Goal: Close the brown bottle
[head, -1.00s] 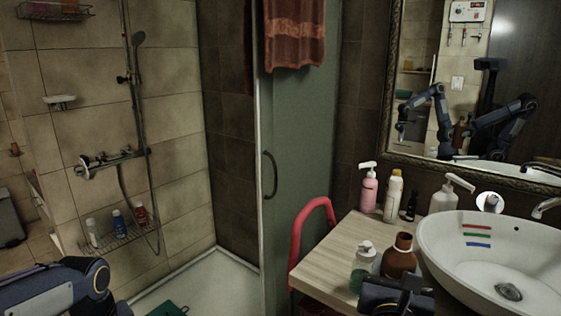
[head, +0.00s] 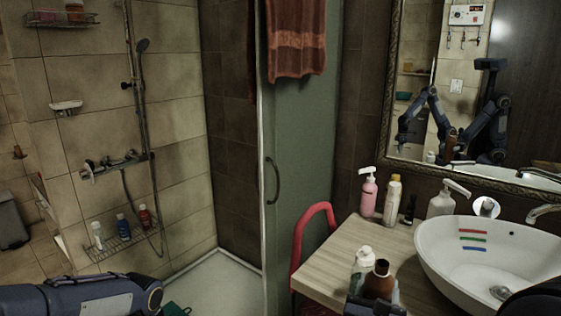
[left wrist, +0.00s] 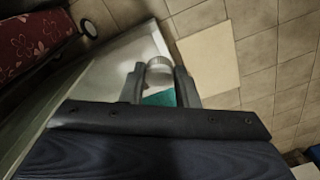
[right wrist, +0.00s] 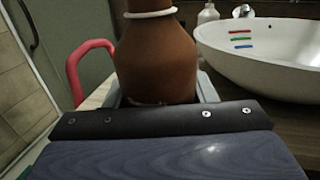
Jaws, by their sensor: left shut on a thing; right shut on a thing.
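The brown bottle (head: 379,282) is at the front edge of the wooden counter in the head view, upright, with a dark round opening at its top and no cap seen on it. In the right wrist view its body (right wrist: 158,62) fills the middle, with a white ring around the neck. My right gripper (right wrist: 160,98) is shut on its lower body. My left gripper (left wrist: 159,80) is shut on a small pale round piece that looks like a cap (left wrist: 159,70). The left gripper is away from the bottle, left of the head view's lower middle; its fingers are hidden there.
A clear bottle with a white top (head: 362,265) stands close behind the brown bottle. A red chair (head: 313,236) is left of the counter (head: 345,246). A white basin (head: 490,245) is on the right. Several bottles (head: 392,200) line the back.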

